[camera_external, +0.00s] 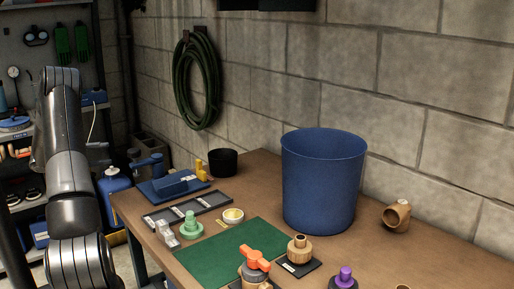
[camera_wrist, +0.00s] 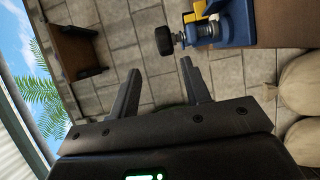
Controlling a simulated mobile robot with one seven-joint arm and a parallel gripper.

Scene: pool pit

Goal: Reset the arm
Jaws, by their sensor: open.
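My gripper (camera_wrist: 158,90) shows in the wrist view with its two dark fingers spread apart and nothing between them. Beyond the fingers is a tiled stone floor (camera_wrist: 120,45). In the external view my arm rises at the left, in front of the table's left end. The gripper itself cannot be made out there.
The brown table (camera_external: 404,252) holds a large blue bin (camera_external: 322,185), a green mat (camera_external: 232,255), an orange-handled valve (camera_external: 255,259), a purple-topped fitting (camera_external: 345,278), a pipe elbow (camera_external: 397,215) and a black cup (camera_external: 223,162). A block wall stands behind; shelves stand at left.

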